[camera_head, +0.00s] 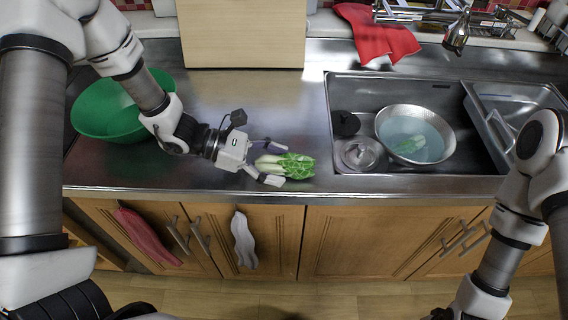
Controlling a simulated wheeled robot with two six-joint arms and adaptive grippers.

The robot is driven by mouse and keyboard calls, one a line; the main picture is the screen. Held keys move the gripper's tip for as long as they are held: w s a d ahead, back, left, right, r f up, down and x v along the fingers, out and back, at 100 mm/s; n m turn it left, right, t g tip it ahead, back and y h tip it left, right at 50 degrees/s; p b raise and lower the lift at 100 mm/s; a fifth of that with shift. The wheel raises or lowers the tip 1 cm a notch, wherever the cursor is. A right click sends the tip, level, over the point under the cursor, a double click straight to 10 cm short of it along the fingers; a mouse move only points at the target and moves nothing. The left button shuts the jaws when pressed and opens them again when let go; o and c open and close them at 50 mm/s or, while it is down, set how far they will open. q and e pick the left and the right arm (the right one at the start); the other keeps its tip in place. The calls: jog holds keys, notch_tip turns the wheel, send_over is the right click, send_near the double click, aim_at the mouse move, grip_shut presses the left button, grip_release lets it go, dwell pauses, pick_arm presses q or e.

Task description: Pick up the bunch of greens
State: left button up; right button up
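The bunch of greens (292,166), with pale stems and green leaves, lies on the steel counter left of the sink. Its leaves point right and its stem end points toward my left gripper (269,164). The gripper's fingers are apart, one on the far side and one on the near side of the stems. The stem end lies between them; I cannot tell whether either finger touches it. My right arm comes in at the lower right, and its fingers are out of the picture.
A green bowl (108,112) stands at the left of the counter. The sink (352,92) at right holds a metal bowl (448,142) of water with greens in it. A red cloth (377,33) lies behind. A wooden board (242,35) stands at the back.

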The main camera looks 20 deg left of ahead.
pick_arm(q)
jog(key=shift+w, duration=0.1)
jog(key=c, duration=0.8)
